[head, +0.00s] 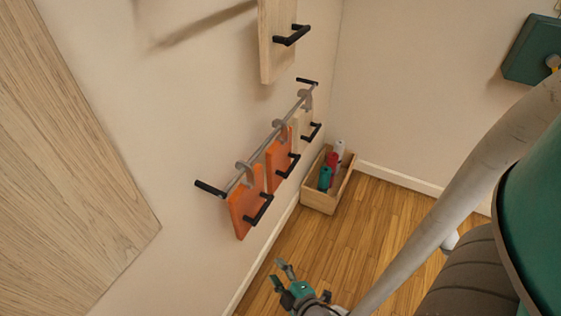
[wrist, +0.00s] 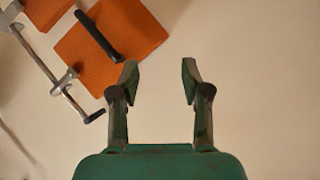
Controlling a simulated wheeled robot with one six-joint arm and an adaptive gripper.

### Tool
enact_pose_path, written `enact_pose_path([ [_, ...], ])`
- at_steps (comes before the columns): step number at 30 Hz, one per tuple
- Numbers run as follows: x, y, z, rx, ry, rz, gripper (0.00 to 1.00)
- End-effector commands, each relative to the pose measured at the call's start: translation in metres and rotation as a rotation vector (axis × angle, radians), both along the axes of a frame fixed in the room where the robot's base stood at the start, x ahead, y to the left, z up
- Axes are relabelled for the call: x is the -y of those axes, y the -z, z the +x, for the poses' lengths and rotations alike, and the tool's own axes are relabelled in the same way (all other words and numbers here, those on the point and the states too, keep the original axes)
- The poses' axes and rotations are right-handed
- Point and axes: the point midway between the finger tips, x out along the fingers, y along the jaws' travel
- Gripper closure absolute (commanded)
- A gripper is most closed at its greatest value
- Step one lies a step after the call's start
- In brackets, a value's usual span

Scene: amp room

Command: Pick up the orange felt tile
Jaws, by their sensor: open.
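Two orange felt tiles hang from a grey rail (head: 270,145) on the wall. The nearer orange tile (head: 243,206) has a black handle (head: 260,211) on its front. The second orange tile (head: 275,163) hangs just behind it, also with a black handle. My gripper (head: 280,273) is open and empty, below and to the right of the nearer tile in the head view. In the wrist view, my gripper's (wrist: 159,68) fingers stand apart, and an orange tile (wrist: 120,38) lies up and left of them, its corner near the left finger. Another orange tile (wrist: 45,12) is partly cut off.
A beige tile (head: 301,124) hangs at the rail's far end. A wooden panel (head: 273,55) with a black handle is above it. A wooden crate (head: 318,200) with several bottles stands on the floor in the corner. The wooden floor around my gripper is clear.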

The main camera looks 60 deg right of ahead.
Motion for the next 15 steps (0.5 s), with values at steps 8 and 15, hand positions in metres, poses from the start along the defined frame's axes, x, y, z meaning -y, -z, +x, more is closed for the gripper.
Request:
enact_pose_path([
  [8,0.117,0.0,0.069,-0.171,0.194,-0.398,0.53],
  [15,0.207,-0.03,0.097,-0.321,0.369,-0.65,0.53],
])
